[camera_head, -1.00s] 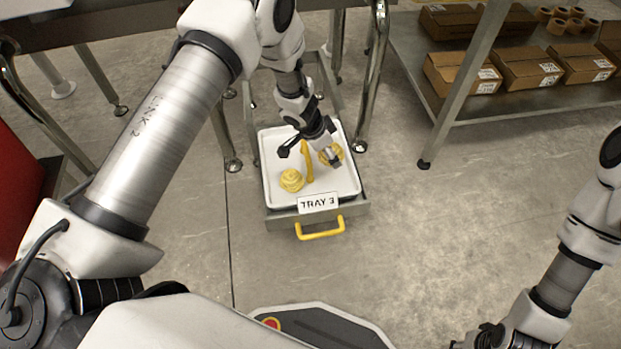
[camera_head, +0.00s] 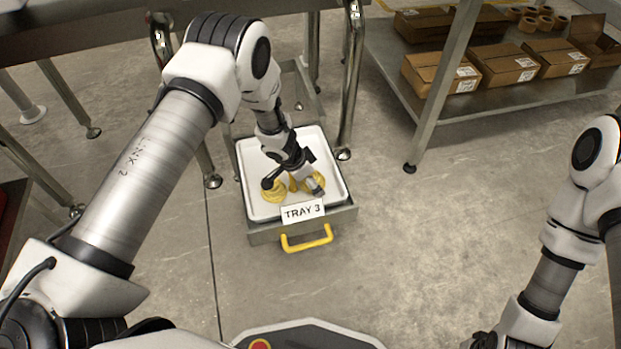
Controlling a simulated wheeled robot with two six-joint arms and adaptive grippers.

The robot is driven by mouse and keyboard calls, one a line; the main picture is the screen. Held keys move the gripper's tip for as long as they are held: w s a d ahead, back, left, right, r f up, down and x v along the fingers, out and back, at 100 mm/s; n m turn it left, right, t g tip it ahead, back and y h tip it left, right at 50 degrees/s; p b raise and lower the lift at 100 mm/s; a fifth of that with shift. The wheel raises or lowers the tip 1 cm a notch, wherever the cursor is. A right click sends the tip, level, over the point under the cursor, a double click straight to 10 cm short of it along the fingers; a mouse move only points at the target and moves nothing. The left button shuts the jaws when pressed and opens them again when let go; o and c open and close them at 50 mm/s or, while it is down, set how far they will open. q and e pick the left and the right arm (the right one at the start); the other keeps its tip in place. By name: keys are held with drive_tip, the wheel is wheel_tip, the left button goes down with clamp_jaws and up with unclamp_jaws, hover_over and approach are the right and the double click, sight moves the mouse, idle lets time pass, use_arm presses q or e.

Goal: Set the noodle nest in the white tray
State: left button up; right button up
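The white tray (camera_head: 335,185) sits in a pulled-out drawer labelled TRAY 3. A round yellow noodle nest (camera_head: 273,194) lies at the tray's front left. A second yellow nest-like piece (camera_head: 316,180) lies to its right, and a narrow yellow piece (camera_head: 293,184) shows between them. My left gripper (camera_head: 293,188) points down over these pieces, fingers spread wide. The fingers partly hide the yellow pieces, and I cannot tell whether they touch them. My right gripper (camera_head: 482,341) is at the bottom edge, partly cut off, its fingers unclear.
A yellow handle (camera_head: 307,238) is on the drawer front. Metal table legs (camera_head: 350,80) stand close behind and beside the tray. A shelf (camera_head: 480,107) with cardboard boxes (camera_head: 441,72) and tape rolls is at the upper right. The floor right of the tray is clear.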

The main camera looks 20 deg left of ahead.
use_arm(q)
drive_tip(key=shift+r, duration=0.2)
drive_tip(key=shift+s+p+v, duration=0.25)
drive_tip(key=shift+p+v, duration=2.4)
drive_tip(key=shift+v, duration=3.2)
drive_tip(key=s+f+n, duration=0.1)
drive_tip(key=s+f, duration=0.1)
drive_tip(key=s, duration=0.2)
drive_tip(key=s+d+f+n+g, duration=0.1)
drive_tip(key=s+f+n, duration=0.1)
drive_tip(key=s, duration=0.3)
drive_tip(key=s+d+f+n, duration=0.1)
drive_tip(key=s+f, duration=0.1)
drive_tip(key=s, duration=0.3)
drive_tip(key=shift+s+d+n+g, duration=0.1)
drive_tip(key=shift+d+n+g, duration=0.1)
drive_tip(key=shift+n+g, duration=0.15)
drive_tip(key=s+a+n+g+y, duration=0.1)
drive_tip(key=s+a+n, duration=0.1)
drive_tip(key=s, duration=0.6)
drive_tip(key=s+a+f+n+y, duration=0.1)
drive_tip(key=s+a+n+y, duration=0.1)
drive_tip(key=s, duration=0.6)
drive_tip(key=shift+s+a+g, duration=0.25)
drive_tip(key=shift+a+g, duration=0.1)
drive_tip(key=shift+a, duration=0.45)
